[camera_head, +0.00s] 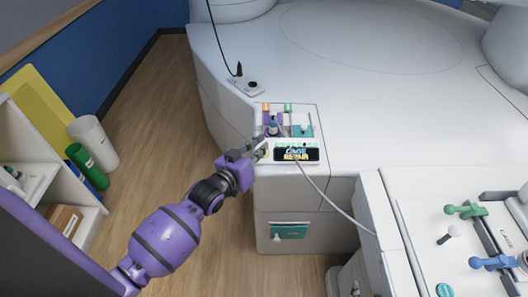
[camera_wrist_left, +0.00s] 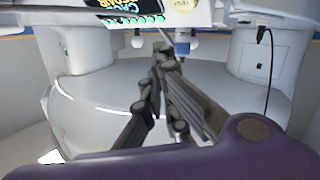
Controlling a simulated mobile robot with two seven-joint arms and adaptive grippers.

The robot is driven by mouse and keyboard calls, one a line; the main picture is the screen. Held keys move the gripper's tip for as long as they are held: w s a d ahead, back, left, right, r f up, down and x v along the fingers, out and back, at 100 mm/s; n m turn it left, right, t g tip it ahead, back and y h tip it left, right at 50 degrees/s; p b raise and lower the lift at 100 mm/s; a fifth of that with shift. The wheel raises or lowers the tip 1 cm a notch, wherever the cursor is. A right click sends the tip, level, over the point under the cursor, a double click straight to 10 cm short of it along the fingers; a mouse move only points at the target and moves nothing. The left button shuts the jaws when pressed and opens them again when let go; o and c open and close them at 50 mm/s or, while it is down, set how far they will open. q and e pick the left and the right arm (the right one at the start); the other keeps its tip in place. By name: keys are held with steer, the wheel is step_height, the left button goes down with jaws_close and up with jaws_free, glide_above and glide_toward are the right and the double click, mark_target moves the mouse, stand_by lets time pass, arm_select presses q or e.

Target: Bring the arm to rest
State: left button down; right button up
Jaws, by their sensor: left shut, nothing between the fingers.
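My left arm comes in from the lower left in the head view. Its left gripper (camera_head: 262,148) is at the left front corner of the white console panel (camera_head: 311,116), just left of the screen labelled "Cage Repair" (camera_head: 296,154). I cannot tell whether it touches the panel. In the left wrist view the left gripper (camera_wrist_left: 162,48) is shut, with its fingers together and nothing between them. The screen (camera_wrist_left: 125,8) shows at the top of that view. My right gripper is not in view.
A panel with green and blue handles (camera_head: 465,210) stands at the lower right. A white shelf (camera_head: 28,150), a green cylinder (camera_head: 86,166) and a white cylinder (camera_head: 93,141) are at the left. A grey cable (camera_head: 335,203) hangs from the console. The wooden floor (camera_head: 150,110) between is clear.

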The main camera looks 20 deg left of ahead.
arm_select(q)
steer(key=shift+f, duration=0.1)
steer(key=shift+g, duration=0.7)
steer(key=s+f+b, duration=0.1)
steer(key=f, duration=0.2)
steer(key=s+f+b, duration=0.1)
steer(key=f, duration=0.3)
steer(key=s+f+b, duration=0.1)
steer(key=f, duration=0.2)
steer(key=shift+s+f, duration=0.1)
steer(key=shift+f, duration=0.15)
steer(key=s+a+f+g+y, duration=0.1)
steer(key=s+f, duration=0.5)
steer(key=s, duration=0.9)
steer(key=s+a+f+g+y+p, duration=0.1)
steer(key=s+f+g+y, duration=0.2)
steer(key=s, duration=1.3)
step_height(320, 180, down, 3)
steer(key=shift+s+r+g, duration=0.15)
steer(key=shift+s+g, duration=0.15)
steer(key=shift+g, duration=0.4)
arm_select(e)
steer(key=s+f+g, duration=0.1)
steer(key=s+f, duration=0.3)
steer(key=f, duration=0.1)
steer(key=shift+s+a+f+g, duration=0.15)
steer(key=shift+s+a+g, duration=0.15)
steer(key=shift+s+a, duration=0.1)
